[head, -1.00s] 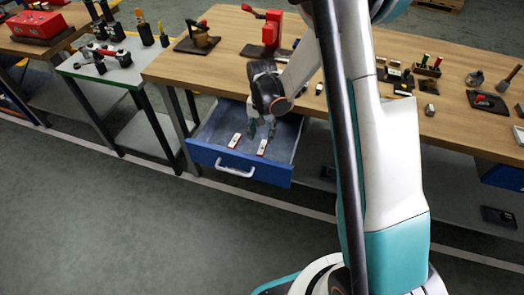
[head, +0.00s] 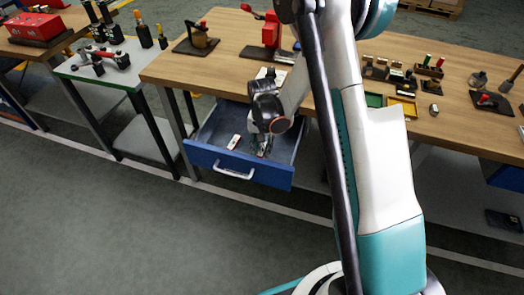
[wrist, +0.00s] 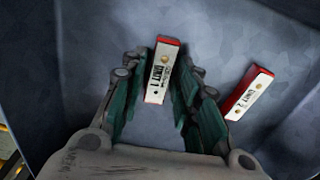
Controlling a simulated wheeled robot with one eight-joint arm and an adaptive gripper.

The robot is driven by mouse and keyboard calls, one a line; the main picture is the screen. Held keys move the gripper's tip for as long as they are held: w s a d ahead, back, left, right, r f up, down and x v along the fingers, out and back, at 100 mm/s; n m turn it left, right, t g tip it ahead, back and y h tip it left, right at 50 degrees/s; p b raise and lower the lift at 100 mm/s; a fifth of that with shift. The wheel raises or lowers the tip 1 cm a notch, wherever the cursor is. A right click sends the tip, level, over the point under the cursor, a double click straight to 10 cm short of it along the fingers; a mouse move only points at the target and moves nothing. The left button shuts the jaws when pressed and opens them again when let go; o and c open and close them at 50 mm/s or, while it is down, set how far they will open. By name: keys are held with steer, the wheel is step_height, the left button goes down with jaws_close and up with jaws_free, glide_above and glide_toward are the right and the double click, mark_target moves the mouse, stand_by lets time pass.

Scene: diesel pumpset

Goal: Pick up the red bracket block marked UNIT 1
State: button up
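The red bracket block marked UNIT 1 (wrist: 162,72) has a white labelled top and lies on the drawer floor. In the wrist view it lies between the two green-padded fingers of my gripper (wrist: 162,88), which is open around it. I see gaps on both sides of the block, so the fingers are not closed on it. In the head view my gripper (head: 262,146) reaches down into the open drawer and mostly hides this block. A similar block marked UNIT 2 (wrist: 249,93) lies to the right, outside the fingers; the head view shows it at left (head: 234,142).
The blue drawer (head: 205,158) is pulled out under the wooden workbench (head: 200,72), with its walls around my gripper. Tools, a red press (head: 271,30) and small trays (head: 402,104) stand on the bench. A green-edged side table (head: 108,70) is at left.

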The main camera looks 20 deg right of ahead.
jaws_close()
steer(key=shift+r, duration=0.1)
